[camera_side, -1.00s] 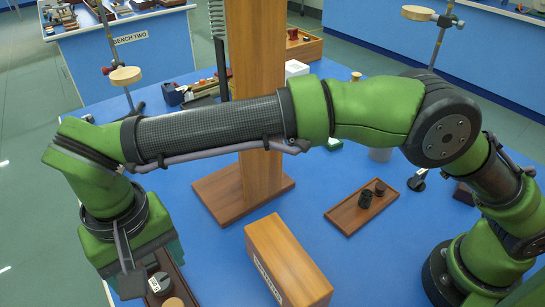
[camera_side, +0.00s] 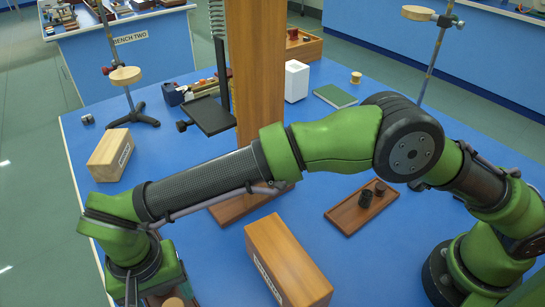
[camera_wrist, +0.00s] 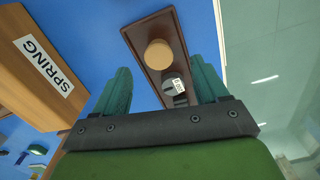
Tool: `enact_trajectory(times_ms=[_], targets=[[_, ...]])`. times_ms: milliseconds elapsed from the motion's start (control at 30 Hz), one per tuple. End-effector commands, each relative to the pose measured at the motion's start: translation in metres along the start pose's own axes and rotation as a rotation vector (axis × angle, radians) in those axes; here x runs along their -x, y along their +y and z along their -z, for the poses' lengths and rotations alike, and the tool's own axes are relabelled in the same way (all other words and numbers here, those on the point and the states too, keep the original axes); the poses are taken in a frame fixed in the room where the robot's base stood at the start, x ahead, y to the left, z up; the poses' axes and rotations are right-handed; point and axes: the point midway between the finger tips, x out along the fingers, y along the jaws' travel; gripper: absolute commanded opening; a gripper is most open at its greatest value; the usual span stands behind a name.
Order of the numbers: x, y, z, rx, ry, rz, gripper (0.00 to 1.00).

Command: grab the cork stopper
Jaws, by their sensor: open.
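The cork stopper (camera_wrist: 159,53) is a tan, round-topped piece on a dark brown tray (camera_wrist: 140,37) in the wrist view. A sliver of it shows at the bottom edge of the side view (camera_side: 174,302), beside my gripper. A grey weight with a white label (camera_wrist: 174,88) sits on the same tray, nearer my palm. My gripper (camera_wrist: 160,64) is open, with its teal fingers apart and nothing held between them. In the wrist view the cork appears between and slightly beyond the fingertips. The fingertips are largely hidden in the side view.
A wooden box labelled SPRING (camera_wrist: 40,62) stands left of the tray in the wrist view. In the side view, a labelled wooden box (camera_side: 285,262), a tray with dark cylinders (camera_side: 345,222) and a wooden post (camera_side: 262,80) stand on the blue bench.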

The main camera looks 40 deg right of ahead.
Motion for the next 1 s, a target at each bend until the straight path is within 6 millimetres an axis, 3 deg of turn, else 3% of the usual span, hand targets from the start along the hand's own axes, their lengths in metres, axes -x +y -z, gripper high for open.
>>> enact_trajectory(times_ms=[400, 700, 1000], targets=[[-0.050, 0.003, 0.004, 0.000, -0.002, -0.002, 0.73], [-0.053, 0.003, 0.004, 0.000, 0.000, 0.000, 0.71], [-0.053, 0.003, 0.004, 0.000, 0.000, 0.000, 0.26]])
